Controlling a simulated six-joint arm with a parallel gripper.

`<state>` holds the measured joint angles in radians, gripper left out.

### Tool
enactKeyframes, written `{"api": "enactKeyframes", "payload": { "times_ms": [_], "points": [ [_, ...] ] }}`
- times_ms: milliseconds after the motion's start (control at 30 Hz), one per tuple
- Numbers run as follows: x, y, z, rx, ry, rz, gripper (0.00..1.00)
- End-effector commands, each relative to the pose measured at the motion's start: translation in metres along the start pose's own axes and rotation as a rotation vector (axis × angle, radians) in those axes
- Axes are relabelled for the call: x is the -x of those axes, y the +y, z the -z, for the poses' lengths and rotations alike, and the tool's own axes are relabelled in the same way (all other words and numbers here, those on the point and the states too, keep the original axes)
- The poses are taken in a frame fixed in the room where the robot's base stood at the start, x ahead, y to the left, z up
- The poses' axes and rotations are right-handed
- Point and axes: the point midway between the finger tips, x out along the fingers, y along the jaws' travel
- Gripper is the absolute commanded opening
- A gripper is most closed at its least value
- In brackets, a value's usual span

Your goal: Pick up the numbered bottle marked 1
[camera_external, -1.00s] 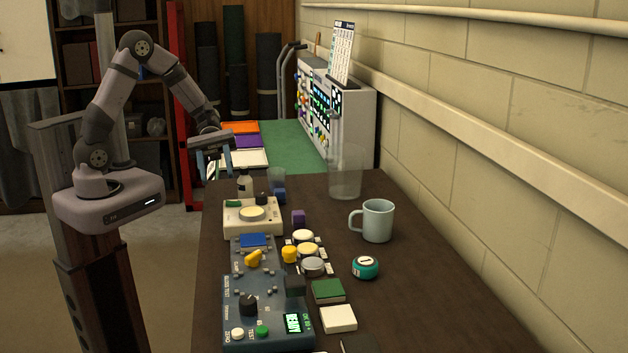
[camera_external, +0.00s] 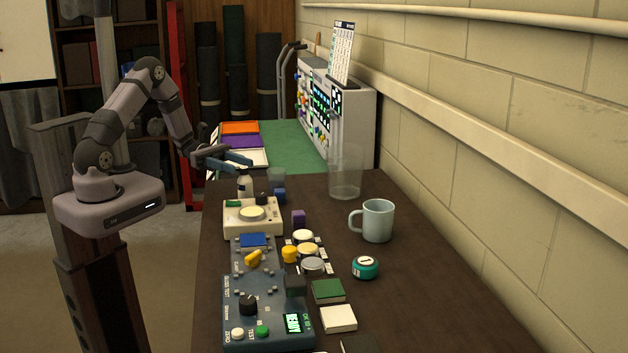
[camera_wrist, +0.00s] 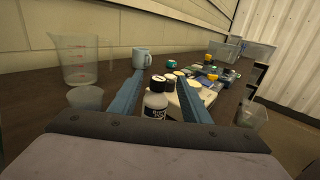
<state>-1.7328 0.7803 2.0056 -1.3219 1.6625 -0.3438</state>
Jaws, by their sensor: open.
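My gripper (camera_external: 238,162) is open, just above and beside the bottle top in the external view. In the wrist view, its blue fingers (camera_wrist: 160,85) lie either side of the bottle, with no clear contact. A teal round item (camera_external: 365,268) with a white face lies farther right; its marking is too small to read surely.
A cream device (camera_external: 240,222) stands close in front of the bottle, with a blue control box (camera_external: 262,318) nearer. A small clear cup (camera_external: 277,174) is close right of the bottle. A clear beaker (camera_external: 345,175) and a mug (camera_external: 377,221) stand to the right, with bare bench between.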

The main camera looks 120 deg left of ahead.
Motion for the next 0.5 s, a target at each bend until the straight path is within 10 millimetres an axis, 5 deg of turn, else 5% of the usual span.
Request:
{"api": "enactKeyframes", "payload": {
  "times_ms": [500],
  "points": [
    [-0.029, 0.000, -0.001, 0.002, 0.000, 0.004, 0.43]
  ]
}}
